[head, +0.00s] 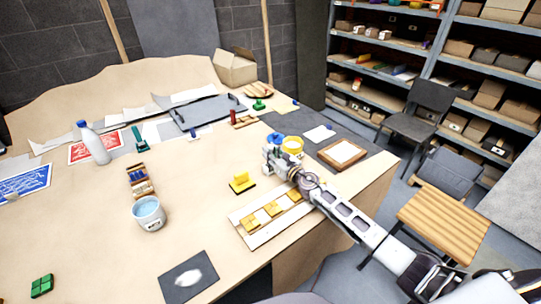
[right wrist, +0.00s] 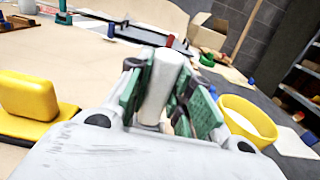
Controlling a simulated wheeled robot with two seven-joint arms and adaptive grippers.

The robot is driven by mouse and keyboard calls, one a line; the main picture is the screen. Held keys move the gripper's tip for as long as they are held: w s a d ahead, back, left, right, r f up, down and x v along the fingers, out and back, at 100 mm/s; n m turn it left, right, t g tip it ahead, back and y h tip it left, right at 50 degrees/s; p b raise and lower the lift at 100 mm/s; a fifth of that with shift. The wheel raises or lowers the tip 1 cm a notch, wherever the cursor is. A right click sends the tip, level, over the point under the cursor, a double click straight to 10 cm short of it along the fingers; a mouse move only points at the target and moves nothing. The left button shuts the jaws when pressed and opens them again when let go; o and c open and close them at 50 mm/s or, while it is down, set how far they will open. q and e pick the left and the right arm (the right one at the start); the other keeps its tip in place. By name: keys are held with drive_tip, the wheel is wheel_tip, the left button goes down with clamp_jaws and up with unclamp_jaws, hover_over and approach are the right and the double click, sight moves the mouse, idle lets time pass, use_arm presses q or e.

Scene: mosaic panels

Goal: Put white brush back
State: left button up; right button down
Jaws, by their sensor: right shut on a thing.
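My right gripper (head: 272,158) is over the right part of the table, left of a yellow ring-shaped container (head: 292,145). In the right wrist view its green-padded fingers (right wrist: 165,95) are shut on a pale upright cylinder, which looks like the white brush's handle (right wrist: 160,85). The brush's lower end is hidden behind the gripper body, so I cannot tell whether it touches the table. In the head view the gripper covers most of the brush. My left gripper is not in view.
A yellow stamp-like block (head: 241,183) and a white panel with yellow tiles (head: 248,230) are close to the gripper. A framed tile (head: 341,153) lies to the right. A pale blue cup (head: 149,215), small rack (head: 140,181) and white bottle (head: 94,145) stand left. The front-left tabletop is mostly clear.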

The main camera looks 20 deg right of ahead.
drive_tip(key=shift+f, duration=0.15)
idle(0.3)
drive_tip(key=c, duration=1.3)
unclamp_jaws()
drive_tip(key=shift+s+r, duration=0.1)
drive_tip(key=shift+r, duration=0.1)
drive_tip(key=shift+b+v, duration=0.7)
drive_tip(key=shift+v, duration=5.25)
